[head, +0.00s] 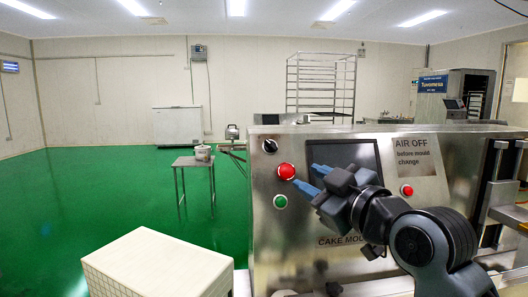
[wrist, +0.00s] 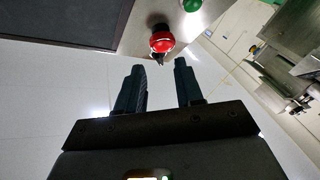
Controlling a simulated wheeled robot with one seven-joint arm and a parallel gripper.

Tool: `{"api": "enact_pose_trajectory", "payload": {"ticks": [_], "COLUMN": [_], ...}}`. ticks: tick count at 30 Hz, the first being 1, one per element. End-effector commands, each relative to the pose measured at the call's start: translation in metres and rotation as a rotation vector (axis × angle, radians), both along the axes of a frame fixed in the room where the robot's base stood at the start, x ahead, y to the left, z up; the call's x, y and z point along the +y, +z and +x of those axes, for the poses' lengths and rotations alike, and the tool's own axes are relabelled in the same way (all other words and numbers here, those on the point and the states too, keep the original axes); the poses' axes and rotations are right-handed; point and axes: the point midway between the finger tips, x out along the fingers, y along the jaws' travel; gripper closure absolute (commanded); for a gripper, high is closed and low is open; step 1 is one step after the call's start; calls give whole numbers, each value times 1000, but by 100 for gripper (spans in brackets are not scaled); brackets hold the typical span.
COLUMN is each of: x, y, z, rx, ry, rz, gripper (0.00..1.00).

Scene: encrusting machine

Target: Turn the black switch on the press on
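The black switch (head: 269,146) is a round knob with a light mark at the upper left of the press's steel front panel (head: 318,216). My gripper (head: 310,177) is in front of the panel, right of and below the switch, its two blue fingers pointing left. The fingers are apart with nothing between them; the gap also shows in the wrist view (wrist: 160,68). In the wrist view a small dark shape sits by the red button; I cannot tell whether it is the switch.
A red button (head: 287,171) is just below the switch, close to the fingertips in the head view. A green button (head: 280,202) is lower. A dark screen (head: 343,154) is behind my gripper. A pale box (head: 157,265) stands at the lower left.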

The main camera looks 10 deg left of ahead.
Motion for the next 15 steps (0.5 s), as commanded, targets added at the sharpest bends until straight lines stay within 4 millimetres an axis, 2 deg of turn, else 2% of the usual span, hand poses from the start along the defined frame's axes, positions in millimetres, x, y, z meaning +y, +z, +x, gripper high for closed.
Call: {"api": "enact_pose_trajectory", "payload": {"ticks": [1,6,11,15], "x": [4,12,18,30], "y": [16,42,47,48], "z": [5,11,17,30], "rx": [-23,-57,-63,-62], "ry": [15,44,52,53], "rz": [-29,-95,-112,-111], "gripper": [64,64,64,64]}}
